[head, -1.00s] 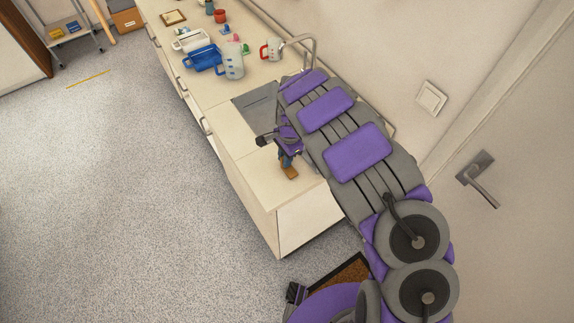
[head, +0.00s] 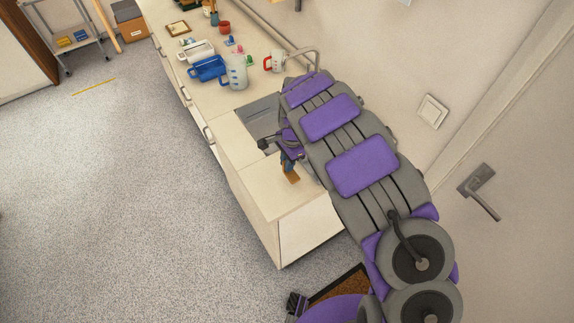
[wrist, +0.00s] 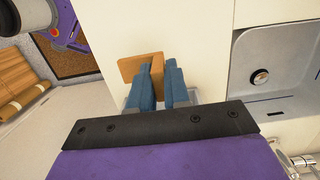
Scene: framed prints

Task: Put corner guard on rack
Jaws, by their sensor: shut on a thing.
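My gripper (head: 288,163) is shut on an orange-brown angled piece, which I take to be the corner guard (head: 291,178), at the near end of the counter. In the wrist view my blue fingers (wrist: 160,88) close on the corner guard (wrist: 132,68); its flat face and an upright edge show, and part is hidden between the fingers. Whether it touches the countertop is unclear. A grey wheeled stand, perhaps the rack (head: 75,46), is at the far upper left, with a blue and a yellow item on it.
The counter (head: 262,190) has a sink (head: 258,118) beside my gripper. Farther along stand a clear jug (head: 236,73), blue basket (head: 207,69), white basket (head: 196,50) and red-handled mug (head: 275,62). The floor (head: 120,190) left of the counter is open. A cardboard box (head: 131,29) is near the stand.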

